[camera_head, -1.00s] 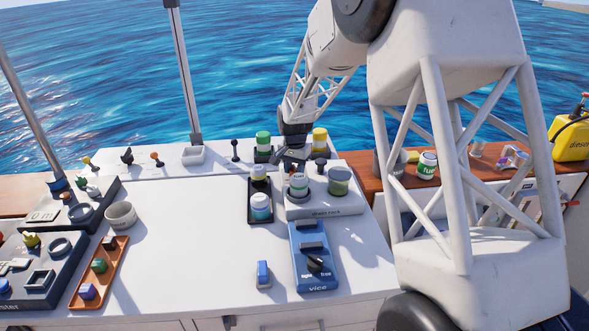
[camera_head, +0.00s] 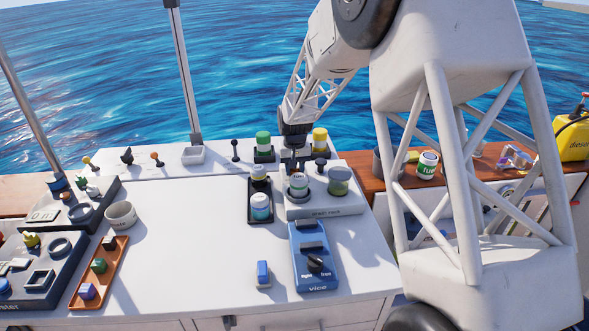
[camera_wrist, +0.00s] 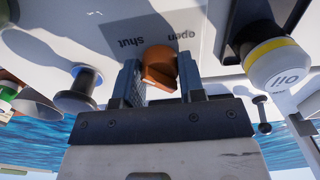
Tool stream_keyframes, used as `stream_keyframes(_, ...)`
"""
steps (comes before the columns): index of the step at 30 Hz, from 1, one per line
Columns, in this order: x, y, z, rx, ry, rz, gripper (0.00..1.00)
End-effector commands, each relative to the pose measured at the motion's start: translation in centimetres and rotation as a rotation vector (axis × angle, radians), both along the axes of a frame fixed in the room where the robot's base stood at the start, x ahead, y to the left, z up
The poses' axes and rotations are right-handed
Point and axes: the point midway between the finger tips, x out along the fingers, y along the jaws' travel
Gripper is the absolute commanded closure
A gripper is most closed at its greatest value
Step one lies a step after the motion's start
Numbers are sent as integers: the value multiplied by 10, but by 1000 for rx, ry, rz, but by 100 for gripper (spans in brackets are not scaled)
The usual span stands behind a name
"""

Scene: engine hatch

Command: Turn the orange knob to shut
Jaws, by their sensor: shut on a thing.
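The orange knob (camera_wrist: 158,68) shows in the wrist view on a pale panel, with printed words "open" and "shut" (camera_wrist: 130,42) beside it. My gripper (camera_wrist: 160,82) has its two dark fingers on either side of the knob and is shut on it. I cannot tell exactly which word the knob points at.
The blue vice (camera_head: 315,262) lies in front.

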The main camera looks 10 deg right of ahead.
Motion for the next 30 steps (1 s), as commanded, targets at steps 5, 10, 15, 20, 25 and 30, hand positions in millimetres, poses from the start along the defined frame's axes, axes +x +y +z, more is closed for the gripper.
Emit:
stream_keyframes(5, 0, 0, 0, 0, -1, 0, 87)
stream_keyframes(10, 0, 0, 0, 0, -1, 0, 54)
stream_keyframes(15, 0, 0, 0, 0, 0, 0, 38)
stream_keyframes(20, 0, 0, 0, 0, 0, -1, 38)
stream_keyframes(25, 0, 0, 3, 0, -1, -1, 38)
stream_keyframes(30, 0, 0, 16, 0, -2, -1, 38)
